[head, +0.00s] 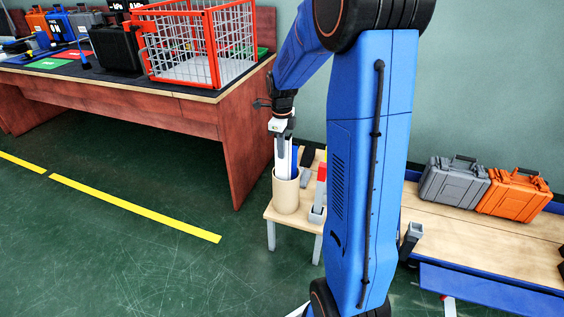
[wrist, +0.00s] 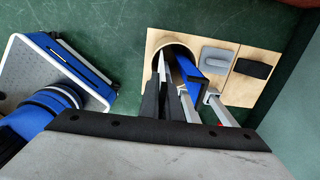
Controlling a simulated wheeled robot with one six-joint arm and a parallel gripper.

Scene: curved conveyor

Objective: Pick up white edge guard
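The white edge guard (head: 281,160) stands nearly upright in a beige round holder (head: 286,193) on a small wooden table. In the wrist view its pale narrow end (wrist: 162,68) shows at the holder's opening, beside a blue edge guard (wrist: 189,72). My gripper (head: 284,140) points down directly above the holder, at the upper end of the white guard. In the wrist view my dark fingers (wrist: 166,103) overlap the white guard's line. Whether they touch or grip it cannot be told.
The small table (head: 255,212) also carries an upright red-and-grey piece (head: 319,190). The wrist view shows a grey block (wrist: 218,57) and a black block (wrist: 253,68) there. A large desk with a red wire crate (head: 200,45) is at left. Grey and orange cases (head: 513,195) stand at right.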

